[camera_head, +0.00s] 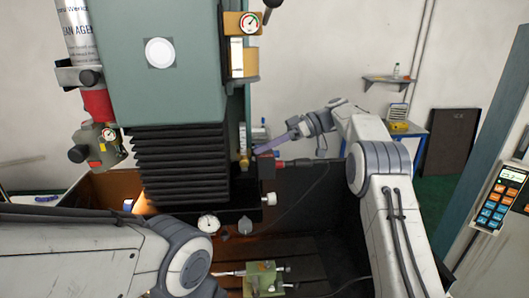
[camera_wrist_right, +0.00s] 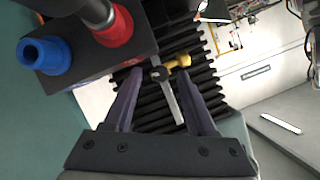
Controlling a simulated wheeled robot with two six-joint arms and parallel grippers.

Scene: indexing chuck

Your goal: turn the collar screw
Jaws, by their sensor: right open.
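A brass piece with a dark round knob, which looks like the collar screw (camera_head: 244,161), sits low on the right side of the green machine head. In the right wrist view the brass part (camera_wrist_right: 180,61) points up and right from the dark knob (camera_wrist_right: 159,74). My right gripper (camera_head: 257,151) reaches it from the right in the head view. In the right wrist view my right gripper (camera_wrist_right: 160,75) is open, its two purple fingers on either side of the knob. I cannot tell whether either finger touches it. My left arm comes in at lower left; its gripper does not show.
A dark block with a red fitting (camera_wrist_right: 115,28) and a blue fitting (camera_wrist_right: 45,53) is close by the left finger. Black bellows (camera_head: 178,167) hang below the green head (camera_head: 160,80). A small vise (camera_head: 263,278) stands on the machine bed below.

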